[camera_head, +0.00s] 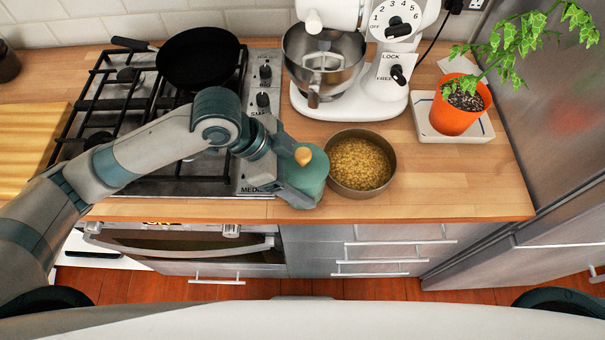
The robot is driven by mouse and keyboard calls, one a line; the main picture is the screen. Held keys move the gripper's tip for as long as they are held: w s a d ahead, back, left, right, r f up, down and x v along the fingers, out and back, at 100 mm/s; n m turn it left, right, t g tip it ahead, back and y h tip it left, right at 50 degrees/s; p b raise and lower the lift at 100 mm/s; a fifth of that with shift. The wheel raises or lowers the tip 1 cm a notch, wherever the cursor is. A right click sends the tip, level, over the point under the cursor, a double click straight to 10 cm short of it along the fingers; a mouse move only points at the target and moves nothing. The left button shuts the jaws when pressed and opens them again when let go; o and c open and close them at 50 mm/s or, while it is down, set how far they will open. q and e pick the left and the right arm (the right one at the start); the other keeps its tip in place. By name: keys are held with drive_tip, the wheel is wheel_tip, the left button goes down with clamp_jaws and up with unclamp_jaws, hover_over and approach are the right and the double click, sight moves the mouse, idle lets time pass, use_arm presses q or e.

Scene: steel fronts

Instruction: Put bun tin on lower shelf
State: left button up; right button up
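A round, brown-rimmed metal tin (390,181) with a grainy golden filling stands on the wooden counter, right of the hob; it is the only thing here that could be the bun tin. A small tan, rounded thing (303,156) shows at the top of this gripper. No lower shelf can be made out. My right gripper is not in view.
A gas hob (160,181) with a black frying pan (198,58) is at left, beside a wooden board (28,140). A white stand mixer (345,104) stands behind the tin. A potted plant (455,113) is at right, near a steel front (565,110). Counter right of the tin is clear.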

use_arm(q)
drive_tip(key=shift+f, duration=0.45)
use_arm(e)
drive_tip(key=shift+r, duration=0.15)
use_arm(q)
drive_tip(key=shift+f, duration=0.15)
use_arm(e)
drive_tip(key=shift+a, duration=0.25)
use_arm(q)
drive_tip(key=o, duration=1.5)
drive_tip(key=shift+c, duration=0.2)
